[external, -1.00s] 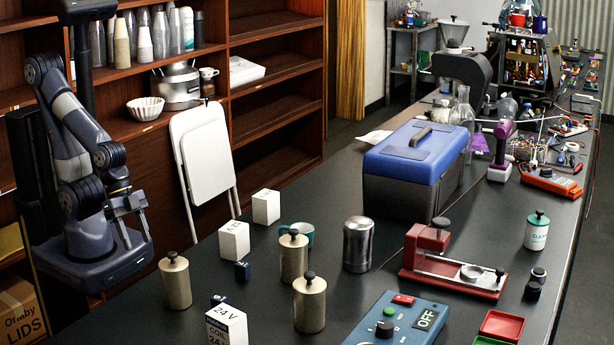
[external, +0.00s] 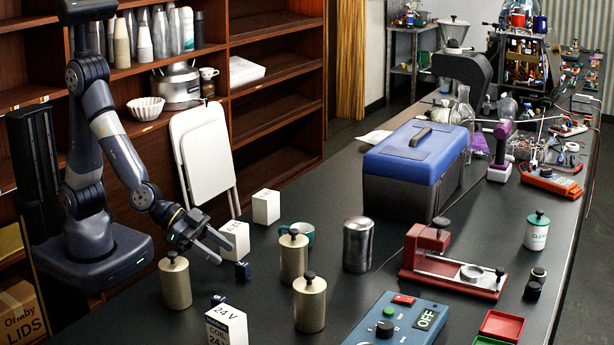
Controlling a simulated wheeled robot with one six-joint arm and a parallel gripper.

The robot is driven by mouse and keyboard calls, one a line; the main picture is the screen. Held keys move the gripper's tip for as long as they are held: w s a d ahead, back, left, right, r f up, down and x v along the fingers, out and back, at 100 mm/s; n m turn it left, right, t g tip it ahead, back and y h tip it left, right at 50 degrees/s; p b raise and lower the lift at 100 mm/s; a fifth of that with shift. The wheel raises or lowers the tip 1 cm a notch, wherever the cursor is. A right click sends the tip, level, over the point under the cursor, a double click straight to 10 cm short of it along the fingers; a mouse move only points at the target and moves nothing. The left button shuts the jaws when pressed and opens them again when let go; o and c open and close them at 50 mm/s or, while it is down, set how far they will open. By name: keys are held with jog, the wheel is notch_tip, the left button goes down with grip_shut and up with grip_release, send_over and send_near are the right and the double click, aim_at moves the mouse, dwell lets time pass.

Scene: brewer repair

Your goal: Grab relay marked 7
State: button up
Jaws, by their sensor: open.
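Two small dark blue blocks that could be relays are on the black bench: one block (external: 242,271) beside a white box, and another block (external: 218,299) by the front 24 V box. Their markings are too small to read, so I cannot tell which bears a 7. My gripper (external: 224,254) is open and empty, with its fingers pointing right and down. It is above the bench's left edge, just left of and above the first block, apart from it. The fingers partly overlap the white box (external: 239,238) in the picture.
Knobbed metal canisters (external: 174,282), (external: 294,258) and (external: 309,303) stand near the blocks. A 24 V coil box (external: 227,327) is in front and another white box (external: 266,207) behind. A blue control box (external: 398,322) and red device (external: 428,245) lie to the right.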

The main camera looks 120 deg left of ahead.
aim_at(238, 263)
jog(key=shift+a+x, duration=0.1)
jog(key=shift+x, duration=1.65)
jog(key=shift+a+x, duration=0.15)
jog(key=shift+x, duration=1.65)
jog(key=shift+s, duration=0.15)
jog(key=shift+c, duration=0.2)
grip_shut()
